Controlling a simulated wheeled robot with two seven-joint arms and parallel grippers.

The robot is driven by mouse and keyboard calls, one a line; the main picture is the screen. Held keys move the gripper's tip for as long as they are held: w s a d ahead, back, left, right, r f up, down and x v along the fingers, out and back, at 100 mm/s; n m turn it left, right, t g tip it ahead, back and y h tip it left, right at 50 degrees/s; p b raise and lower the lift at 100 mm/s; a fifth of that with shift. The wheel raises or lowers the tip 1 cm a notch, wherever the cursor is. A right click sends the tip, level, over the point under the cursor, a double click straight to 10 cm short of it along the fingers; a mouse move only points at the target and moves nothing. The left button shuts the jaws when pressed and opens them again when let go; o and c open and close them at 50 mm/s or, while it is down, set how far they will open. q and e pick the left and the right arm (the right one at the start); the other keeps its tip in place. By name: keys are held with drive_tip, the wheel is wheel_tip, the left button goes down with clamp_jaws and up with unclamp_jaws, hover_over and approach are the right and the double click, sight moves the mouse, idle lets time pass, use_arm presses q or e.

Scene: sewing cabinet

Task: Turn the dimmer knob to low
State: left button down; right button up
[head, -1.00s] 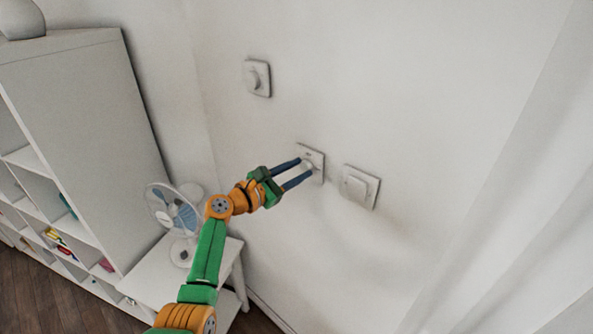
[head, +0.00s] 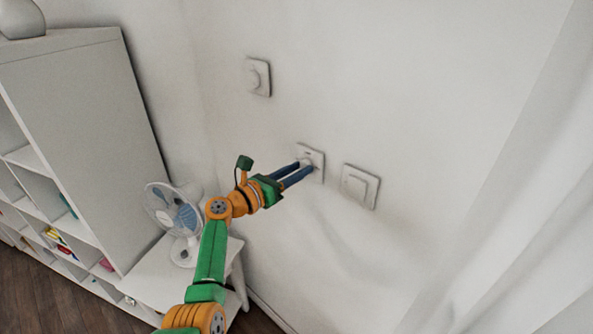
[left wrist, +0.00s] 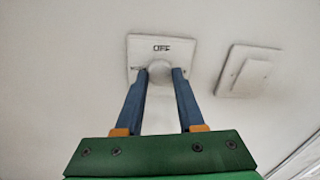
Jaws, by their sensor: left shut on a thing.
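The dimmer plate (head: 317,155) is a pale square on the white wall, the middle one of three. In the left wrist view its knob (left wrist: 158,69) is round and white, with "OFF" printed above it on the plate and small marks at the sides that I cannot read. My left gripper (head: 306,169) has its blue fingers on either side of this knob and is shut on it. The fingers partly hide the knob in the head view, and its pointing direction cannot be made out. My right gripper is not in view.
A wall switch (head: 360,186) sits close to the right of the dimmer plate. A fan (head: 180,215) stands on a small white table, beside a white shelf unit (head: 85,120). A pale curtain hangs at right.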

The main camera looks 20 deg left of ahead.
use_arm(q)
drive_tip(key=shift+r, duration=0.25)
drive_tip(key=c, duration=0.8)
unclamp_jaws()
drive_tip(key=shift+o, duration=1.4)
drive_tip(key=shift+f, duration=0.1)
drive_tip(key=shift+w+f, duration=0.1)
drive_tip(key=b+v, duration=0.1)
drive_tip(key=v, duration=0.6)
